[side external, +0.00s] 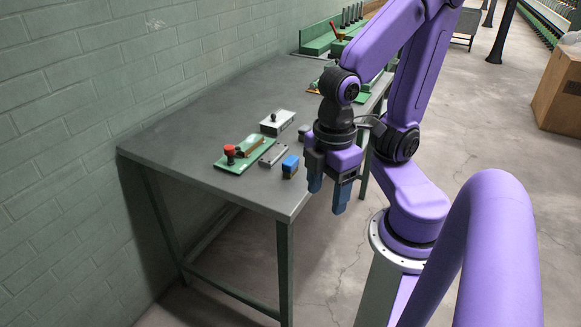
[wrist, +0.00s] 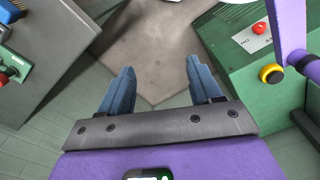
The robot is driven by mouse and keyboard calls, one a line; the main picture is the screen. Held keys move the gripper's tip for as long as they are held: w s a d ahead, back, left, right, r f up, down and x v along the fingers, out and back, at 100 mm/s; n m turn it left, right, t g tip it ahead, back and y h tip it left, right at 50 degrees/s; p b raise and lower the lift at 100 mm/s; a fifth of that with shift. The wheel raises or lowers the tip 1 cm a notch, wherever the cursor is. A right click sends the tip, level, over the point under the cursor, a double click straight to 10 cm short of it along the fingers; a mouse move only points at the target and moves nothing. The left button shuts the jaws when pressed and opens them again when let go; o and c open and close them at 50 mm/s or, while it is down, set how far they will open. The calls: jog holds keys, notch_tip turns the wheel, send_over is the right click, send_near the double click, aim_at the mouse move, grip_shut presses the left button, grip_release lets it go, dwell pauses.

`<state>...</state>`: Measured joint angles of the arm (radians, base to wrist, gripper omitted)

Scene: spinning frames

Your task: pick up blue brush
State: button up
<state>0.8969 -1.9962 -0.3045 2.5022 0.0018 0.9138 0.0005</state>
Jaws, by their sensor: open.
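The blue brush (side external: 290,167) is a small block with a blue top and a dark lower part. It rests on the grey table near its right front edge. In the wrist view a blue piece at the upper left edge (wrist: 9,13) looks like the brush, partly cut off. My gripper (side external: 327,198) points down with its blue fingers apart, to the right of the brush and beyond the table edge. In the wrist view my gripper (wrist: 159,68) is open and empty, with floor between its fingers.
On the table (side external: 190,140) beside the brush are a green plate with a red knob (side external: 230,152), a grey bar (side external: 273,155) and a pale box (side external: 277,122). The wrist view shows a green cabinet (wrist: 240,85) with a red button at right. The table's front left is clear.

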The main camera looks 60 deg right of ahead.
jog(key=n+h, duration=0.5)
send_near(290, 160)
jog(key=x, duration=0.5)
jog(key=shift+w+a+f, duration=0.1)
jog(key=shift+f, duration=0.15)
jog(key=shift+x, duration=1.95)
jog(key=shift+d+f, duration=0.4)
jog(key=shift+f, duration=0.15)
jog(key=c, duration=1)
